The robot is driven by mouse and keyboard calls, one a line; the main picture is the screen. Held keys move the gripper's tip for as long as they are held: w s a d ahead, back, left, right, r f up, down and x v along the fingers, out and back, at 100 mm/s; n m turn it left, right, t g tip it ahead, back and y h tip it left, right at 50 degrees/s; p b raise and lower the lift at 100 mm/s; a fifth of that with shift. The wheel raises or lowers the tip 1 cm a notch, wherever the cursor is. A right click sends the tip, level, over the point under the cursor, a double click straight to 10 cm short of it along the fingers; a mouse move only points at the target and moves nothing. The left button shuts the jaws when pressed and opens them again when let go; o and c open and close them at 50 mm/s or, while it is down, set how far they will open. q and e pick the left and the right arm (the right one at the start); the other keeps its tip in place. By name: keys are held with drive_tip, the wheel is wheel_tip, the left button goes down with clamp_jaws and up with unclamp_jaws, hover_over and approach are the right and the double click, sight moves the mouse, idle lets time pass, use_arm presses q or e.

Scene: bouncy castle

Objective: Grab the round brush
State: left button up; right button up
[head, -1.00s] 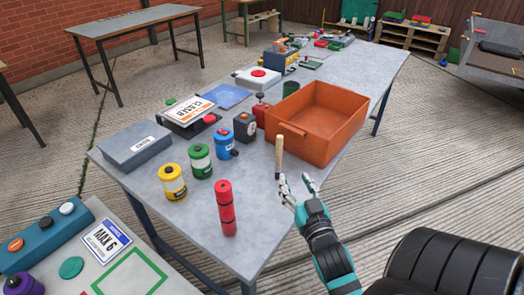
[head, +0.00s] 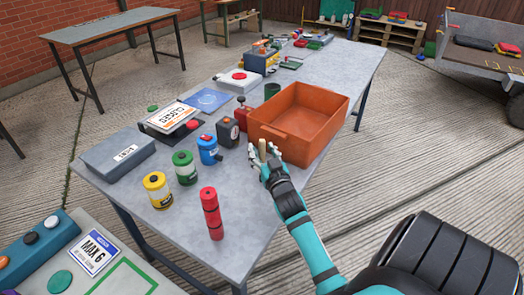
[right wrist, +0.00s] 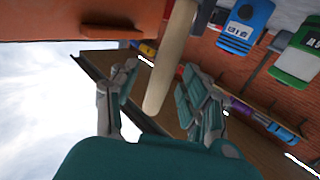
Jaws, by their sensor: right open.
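A pale wooden stick, which looks like the handle of the round brush (head: 262,149), stands upright on the grey table near the front corner of the orange crate. In the right wrist view the pale handle (right wrist: 172,58) comes down from the top edge, its rounded end between my fingers. No bristles can be made out. My right gripper (head: 264,160) is at the handle, its fingers spread to either side. In the right wrist view the right gripper (right wrist: 163,95) is open, with gaps beside the handle. My left gripper is not in view.
The orange crate (head: 318,127) stands just behind the handle. Blue (head: 208,150), green (head: 185,168) and yellow (head: 158,190) canisters and a red cylinder (head: 211,213) stand to the left on the table (head: 250,205). The tabletop between the red cylinder and my gripper is clear.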

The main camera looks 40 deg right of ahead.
drive_tip(key=shift+w+d, duration=0.15)
drive_tip(key=shift+w, duration=0.2)
drive_tip(key=shift+c, duration=0.4)
clamp_jaws()
